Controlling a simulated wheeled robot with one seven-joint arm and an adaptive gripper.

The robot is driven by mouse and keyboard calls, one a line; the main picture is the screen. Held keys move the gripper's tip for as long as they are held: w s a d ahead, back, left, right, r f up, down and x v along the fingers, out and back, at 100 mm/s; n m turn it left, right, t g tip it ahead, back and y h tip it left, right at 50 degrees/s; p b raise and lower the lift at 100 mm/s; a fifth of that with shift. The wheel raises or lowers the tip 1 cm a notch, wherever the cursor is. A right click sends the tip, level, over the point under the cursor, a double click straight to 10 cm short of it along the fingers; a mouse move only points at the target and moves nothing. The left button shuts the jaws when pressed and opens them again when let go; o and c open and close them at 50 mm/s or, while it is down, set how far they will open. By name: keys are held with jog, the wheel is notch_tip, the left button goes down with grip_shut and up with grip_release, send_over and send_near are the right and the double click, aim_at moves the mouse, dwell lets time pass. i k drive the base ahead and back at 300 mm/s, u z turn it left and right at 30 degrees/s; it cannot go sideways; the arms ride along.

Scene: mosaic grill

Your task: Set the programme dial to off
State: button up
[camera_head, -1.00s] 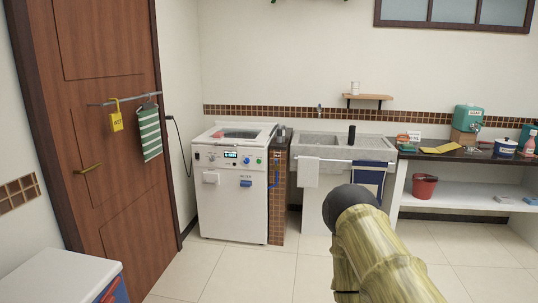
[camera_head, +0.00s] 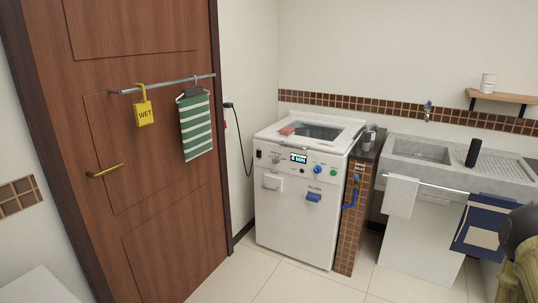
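A white washing machine (camera_head: 295,225) stands against the back wall in the middle of the head view. Its front panel carries a grey round knob (camera_head: 277,159) at the left, a small lit display (camera_head: 298,158), a blue round knob (camera_head: 318,169) and a green button (camera_head: 334,173). The labels are too small to read, so I cannot tell which knob is the programme dial or where it points. Part of my arm shows at the lower right edge, well apart from the machine. My gripper's fingers are not in view.
A brown door (camera_head: 150,210) with a rail, a yellow tag (camera_head: 144,112) and a striped towel (camera_head: 196,128) is at the left. A tiled pillar (camera_head: 355,215) and a grey sink (camera_head: 455,177) stand right of the machine. The floor (camera_head: 275,277) in front is clear.

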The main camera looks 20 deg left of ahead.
aim_at(276, 159)
jog(key=u, duration=0.45)
jog(key=i, duration=1.15)
jog(key=u, duration=1.15)
jog(key=i, duration=1.3)
jog(key=z, duration=0.15)
